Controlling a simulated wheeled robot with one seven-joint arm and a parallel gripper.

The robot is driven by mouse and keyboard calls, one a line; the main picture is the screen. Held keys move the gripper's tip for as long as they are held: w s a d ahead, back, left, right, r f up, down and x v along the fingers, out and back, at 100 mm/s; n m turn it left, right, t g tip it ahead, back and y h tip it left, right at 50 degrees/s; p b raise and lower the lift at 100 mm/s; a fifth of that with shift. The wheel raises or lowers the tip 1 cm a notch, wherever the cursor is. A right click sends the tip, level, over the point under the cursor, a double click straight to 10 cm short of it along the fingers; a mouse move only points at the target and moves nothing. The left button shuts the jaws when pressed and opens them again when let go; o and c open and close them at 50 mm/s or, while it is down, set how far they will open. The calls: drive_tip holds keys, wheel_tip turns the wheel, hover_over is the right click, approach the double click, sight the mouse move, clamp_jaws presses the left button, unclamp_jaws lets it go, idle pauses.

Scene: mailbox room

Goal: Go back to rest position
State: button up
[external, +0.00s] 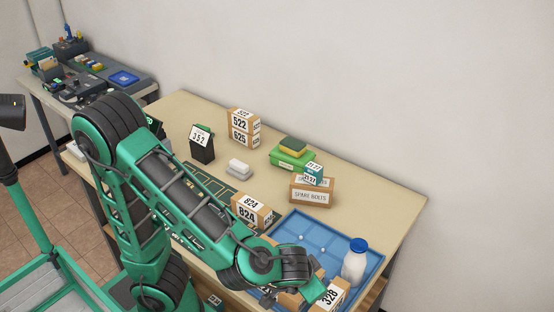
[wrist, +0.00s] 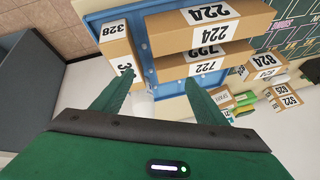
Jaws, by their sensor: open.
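My arm reaches from the lower left over the table (external: 402,205) in the external view. My gripper (external: 300,293) is low over the near part of the blue tray (external: 320,235), beside the box marked 328 (external: 331,295). In the wrist view my gripper (wrist: 158,98) has its two green fingers spread apart, with no box held between them. Boxes marked 224 (wrist: 212,30), 722 (wrist: 204,65) and 328 (wrist: 118,45) lie beyond the fingers, on the blue tray (wrist: 145,68). My arm hides part of the tray in the external view.
A white bottle with a blue cap (external: 354,262) stands at the tray's right. A box marked 824 (external: 250,211), a spare bolts box (external: 312,193), a green box (external: 291,158), stacked boxes 522 and 625 (external: 243,128), and a black holder (external: 202,147) stand behind my arm.

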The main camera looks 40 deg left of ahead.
drive_tip(key=a+g, duration=0.1)
drive_tip(key=a, duration=0.2)
drive_tip(key=a+g, duration=0.1)
drive_tip(key=a, duration=0.3)
drive_tip(key=s+a+f+m+g, duration=0.1)
drive_tip(key=a, duration=0.3)
drive_tip(key=shift+s+g, duration=0.1)
drive_tip(key=shift+g, duration=0.3)
drive_tip(key=s+a+m+g+h, duration=0.1)
drive_tip(key=s+a+g, duration=0.1)
drive_tip(key=s+a, duration=0.3)
drive_tip(key=shift+s+a+m, duration=0.25)
drive_tip(key=shift+a+m, duration=0.15)
drive_tip(key=shift+a, duration=0.1)
